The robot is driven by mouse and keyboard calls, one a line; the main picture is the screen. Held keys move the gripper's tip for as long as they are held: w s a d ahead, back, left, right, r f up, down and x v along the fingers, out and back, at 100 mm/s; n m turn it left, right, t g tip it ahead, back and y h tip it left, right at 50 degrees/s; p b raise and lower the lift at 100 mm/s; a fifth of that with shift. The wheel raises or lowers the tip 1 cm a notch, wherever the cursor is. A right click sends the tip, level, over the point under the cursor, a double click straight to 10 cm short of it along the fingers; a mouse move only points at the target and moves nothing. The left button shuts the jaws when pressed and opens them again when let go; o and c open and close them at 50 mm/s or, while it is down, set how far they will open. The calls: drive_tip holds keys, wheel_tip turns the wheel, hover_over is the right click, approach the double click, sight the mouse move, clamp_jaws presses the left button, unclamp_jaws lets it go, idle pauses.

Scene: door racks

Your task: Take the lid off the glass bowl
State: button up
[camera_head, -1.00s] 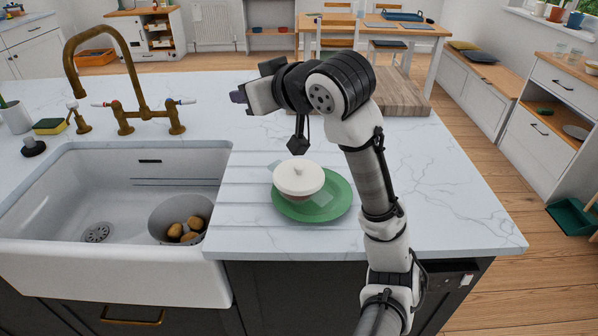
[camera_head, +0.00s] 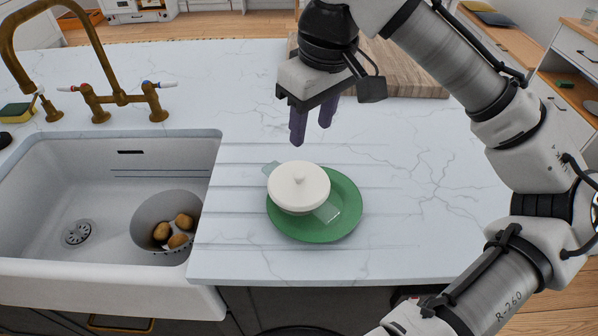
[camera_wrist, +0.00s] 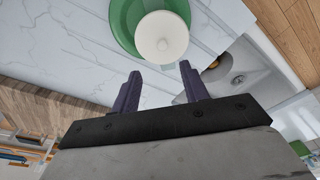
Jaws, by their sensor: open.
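The glass bowl (camera_head: 327,212) has clear side handles and sits on a green plate (camera_head: 340,228) on the worktop right of the sink. My gripper (camera_head: 312,140) points down, open and empty, above and behind the bowl, apart from the lid. In the wrist view its two dark purple fingers (camera_wrist: 160,82) are spread, with the lid beyond their tips. Most of the bowl is hidden under the lid.
A white sink (camera_head: 95,190) with a brass tap (camera_head: 105,95) lies to the left, holding a grey bowl (camera_head: 150,215) of potatoes. A wooden board (camera_head: 410,85) lies behind my gripper. The marble worktop (camera_head: 430,190) right of the plate is clear.

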hover_over(299, 174)
drive_tip(key=s+d, duration=0.1)
wheel_tip(299, 174, down, 6)
drive_tip(key=shift+d+r, duration=0.1)
drive_tip(key=shift+d, duration=0.05)
drive_tip(key=shift+w+a+f+p, duration=0.2)
drive_tip(key=shift+f+p, duration=0.1)
drive_tip(key=shift+f, duration=0.65)
drive_tip(key=shift+w+a+f+p, duration=0.15)
drive_tip(key=shift+f+p, duration=0.2)
drive_tip(key=shift+f, duration=0.55)
drive_tip(key=shift+w+a+f+p, duration=0.1)
drive_tip(key=shift+a+f+p, duration=0.15)
drive_tip(key=shift+f, duration=0.7)
drive_tip(key=shift+c, duration=0.5)
clamp_jaws()
